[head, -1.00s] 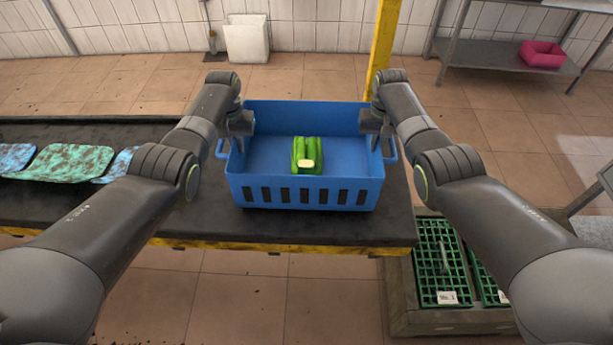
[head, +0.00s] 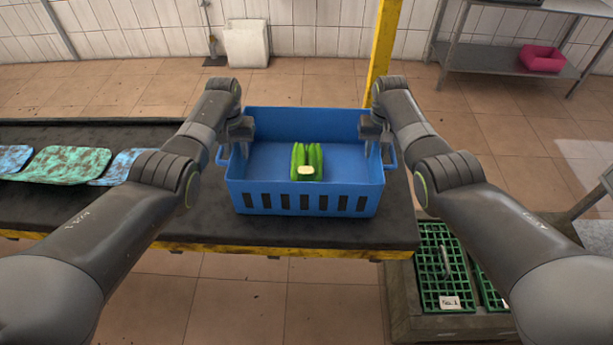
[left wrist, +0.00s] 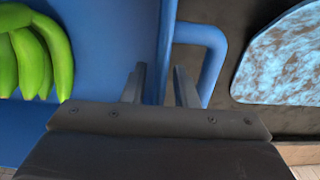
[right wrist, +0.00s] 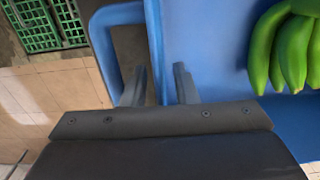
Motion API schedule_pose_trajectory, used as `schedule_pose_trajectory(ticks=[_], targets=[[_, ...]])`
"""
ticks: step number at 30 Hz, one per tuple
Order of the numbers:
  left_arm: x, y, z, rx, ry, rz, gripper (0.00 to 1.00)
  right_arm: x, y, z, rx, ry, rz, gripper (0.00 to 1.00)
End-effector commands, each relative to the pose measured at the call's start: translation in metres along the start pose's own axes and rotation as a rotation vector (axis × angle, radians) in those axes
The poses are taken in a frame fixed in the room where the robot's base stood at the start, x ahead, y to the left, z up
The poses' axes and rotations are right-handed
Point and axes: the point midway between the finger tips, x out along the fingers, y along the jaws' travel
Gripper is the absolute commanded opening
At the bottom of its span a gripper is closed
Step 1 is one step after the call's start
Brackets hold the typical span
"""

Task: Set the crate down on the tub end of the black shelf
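The blue crate (head: 300,200) appears to rest upright on the right end of the black shelf (head: 205,225). A green banana bunch (head: 307,160) lies inside it. My left gripper (head: 240,150) is at the crate's left side. In the left wrist view its fingers (left wrist: 160,88) stand apart, one on each side of the crate wall, with gaps visible. My right gripper (head: 372,150) is at the crate's right side. In the right wrist view its fingers (right wrist: 160,88) also stand apart on either side of the wall, beside the handle loop.
Mottled blue and green flat pieces (head: 65,163) lie on the shelf's left part. A yellow post (head: 383,55) rises behind the crate. Green grated crates (head: 440,270) stand low at right. A white tub (head: 246,45) and a rack with a pink tub (head: 541,58) are behind.

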Motion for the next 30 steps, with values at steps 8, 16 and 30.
schedule_pose_trajectory(ticks=[8, 16, 30], targets=[[-0.027, 0.000, 0.000, -0.001, 0.004, 0.000, 0.26, 0.000, 0.000, 0.000, 0.000, 0.000, 0.000, 0.26], [-0.085, -0.001, -0.001, 0.000, 0.005, -0.001, 0.26, 0.000, 0.000, 0.000, 0.000, 0.000, 0.000, 0.26], [-0.119, 0.000, 0.000, -0.001, 0.000, 0.000, 0.26, -0.011, 0.000, -0.001, 0.000, 0.002, -0.001, 0.26]])
